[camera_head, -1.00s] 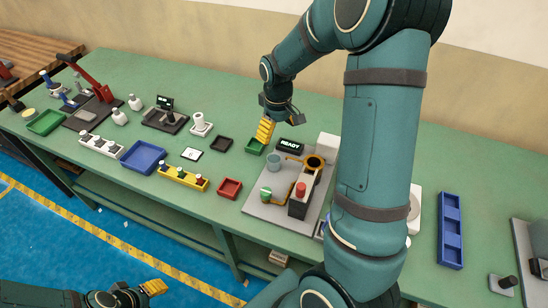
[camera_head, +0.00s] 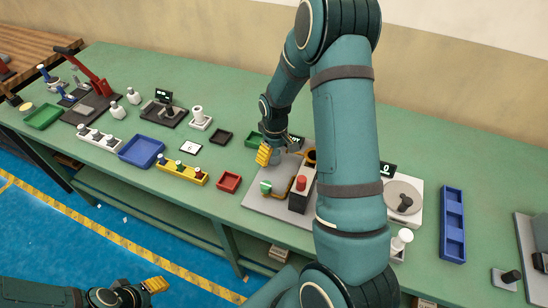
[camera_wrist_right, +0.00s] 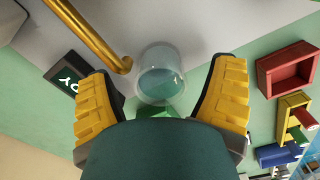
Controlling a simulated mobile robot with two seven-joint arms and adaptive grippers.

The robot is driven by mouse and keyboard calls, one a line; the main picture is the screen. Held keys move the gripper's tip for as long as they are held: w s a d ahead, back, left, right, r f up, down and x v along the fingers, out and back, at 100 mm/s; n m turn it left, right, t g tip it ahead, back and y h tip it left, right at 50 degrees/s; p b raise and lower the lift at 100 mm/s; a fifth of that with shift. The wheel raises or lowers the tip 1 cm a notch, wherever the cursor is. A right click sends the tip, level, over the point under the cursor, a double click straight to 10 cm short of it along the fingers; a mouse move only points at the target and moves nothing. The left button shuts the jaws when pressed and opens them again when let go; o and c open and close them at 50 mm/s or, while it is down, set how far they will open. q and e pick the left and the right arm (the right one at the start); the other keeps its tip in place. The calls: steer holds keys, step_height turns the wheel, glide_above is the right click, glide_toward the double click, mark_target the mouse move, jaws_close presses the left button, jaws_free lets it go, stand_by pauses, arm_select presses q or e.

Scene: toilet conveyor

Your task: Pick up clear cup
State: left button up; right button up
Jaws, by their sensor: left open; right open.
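The clear cup (camera_wrist_right: 161,75) shows in the right wrist view as a see-through bluish cylinder. It stands between the yellow fingers of my right gripper (camera_wrist_right: 163,70), with a gap on both sides. In the head view my right gripper (camera_head: 266,154) is open over the left back part of the grey station plate (camera_head: 263,203) and largely hides the cup. My left gripper (camera_head: 155,285) is open and empty, low at the left, away from the table.
The plate also carries a box with a red button (camera_head: 301,183) and a bent orange pipe (camera_wrist_right: 95,35). A display (camera_wrist_right: 68,83) is close to one finger. A red tray (camera_head: 229,182) and a yellow rack (camera_head: 182,174) are to the left. My right arm hides the middle of the table.

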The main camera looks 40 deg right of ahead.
steer(key=shift+f, duration=0.1)
steer(key=c, duration=1.1)
steer(key=shift+o, duration=0.2)
